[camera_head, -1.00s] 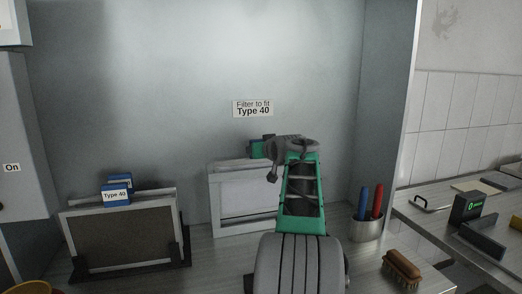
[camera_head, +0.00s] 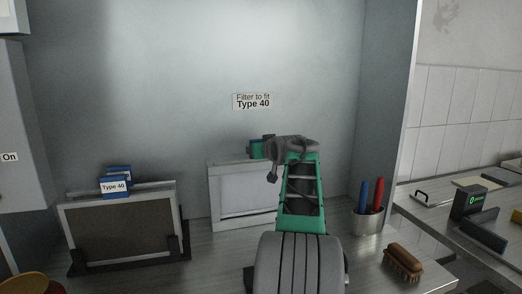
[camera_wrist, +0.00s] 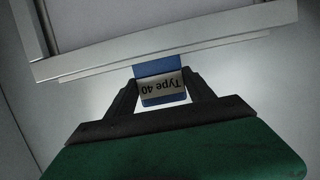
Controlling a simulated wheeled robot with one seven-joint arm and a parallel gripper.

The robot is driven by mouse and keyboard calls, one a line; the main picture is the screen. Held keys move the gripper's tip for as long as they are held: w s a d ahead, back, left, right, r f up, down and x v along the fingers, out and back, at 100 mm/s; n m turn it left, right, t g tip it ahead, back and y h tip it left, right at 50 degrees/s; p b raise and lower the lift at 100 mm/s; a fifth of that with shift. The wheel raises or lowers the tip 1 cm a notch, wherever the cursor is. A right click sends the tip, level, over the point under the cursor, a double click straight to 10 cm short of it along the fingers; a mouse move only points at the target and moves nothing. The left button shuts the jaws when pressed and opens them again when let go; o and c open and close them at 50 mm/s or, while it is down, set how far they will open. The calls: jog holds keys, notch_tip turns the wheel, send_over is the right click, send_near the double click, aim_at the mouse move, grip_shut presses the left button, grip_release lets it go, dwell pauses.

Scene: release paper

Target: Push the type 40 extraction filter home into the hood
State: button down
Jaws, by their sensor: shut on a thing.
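In the wrist view my gripper (camera_wrist: 160,90) is shut on a blue tab (camera_wrist: 158,68) with a white label reading "Type 40". The tab joins the edge of a pale-framed filter (camera_wrist: 150,58). In the head view my gripper (camera_head: 268,149) is at the top edge of a white-framed panel (camera_head: 238,190) standing against the hood's back wall. My arm hides the panel's right part. A wall sign (camera_head: 253,101) above reads "Filter to fit Type 40". Whether the filter is fully seated is unclear from these views.
At left a dark rack (camera_head: 130,262) holds framed filters (camera_head: 120,230) with blue tabs, one labelled "Type 40". At right stand a metal cup (camera_head: 368,221) with red and blue handles and a brush (camera_head: 403,262). A side wall (camera_head: 387,110) bounds the bay on the right.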

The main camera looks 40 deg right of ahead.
jog(key=shift+f+b, duration=0.8)
jog(key=shift+f, duration=0.2)
jog(key=c, duration=0.6)
grip_release()
jog(key=shift+c, duration=0.2)
jog(key=o, duration=0.4)
jog(key=shift+c, duration=0.2)
jog(key=shift+f, duration=0.15)
jog(key=v, duration=0.8)
jog(key=shift+b, duration=0.4)
jog(key=shift+w, duration=0.1)
